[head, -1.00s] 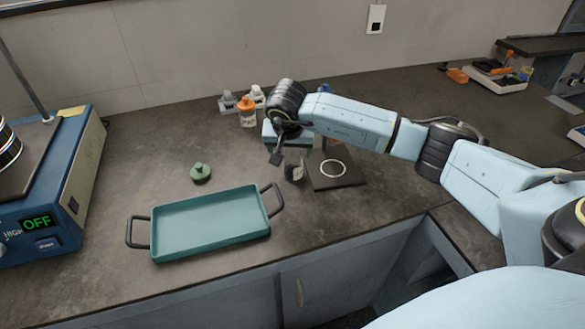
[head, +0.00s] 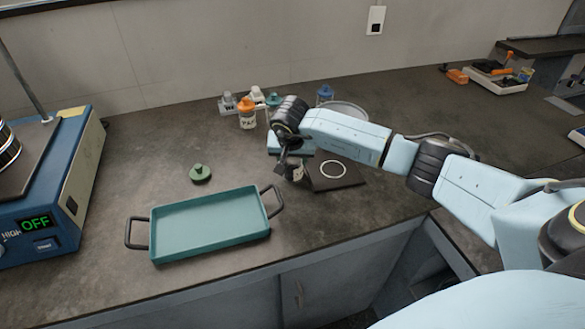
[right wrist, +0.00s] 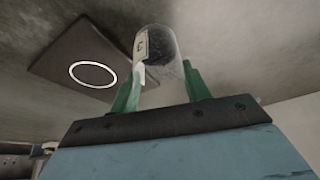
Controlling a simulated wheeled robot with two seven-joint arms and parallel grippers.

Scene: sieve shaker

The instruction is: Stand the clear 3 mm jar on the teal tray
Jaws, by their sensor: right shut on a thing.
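The clear jar (right wrist: 158,52) has a pale label reading 3 and dark contents. In the right wrist view it sits between the green fingers of my right gripper (right wrist: 160,90), which is shut on it. In the head view the right gripper (head: 289,168) is at the left edge of the dark square plate, and the jar (head: 298,174) is mostly hidden by it. I cannot tell whether the jar touches the counter. The teal tray (head: 158,235) lies empty to the left and nearer, with dark handles at both ends. My left gripper is out of view.
A green lidded knob piece (head: 200,173) lies behind the tray. The dark plate (head: 350,178) bears a white ring. An orange-capped jar (head: 247,116) and several small containers stand at the back. The blue shaker (head: 65,190) reading OFF stands left. Counter between plate and tray is clear.

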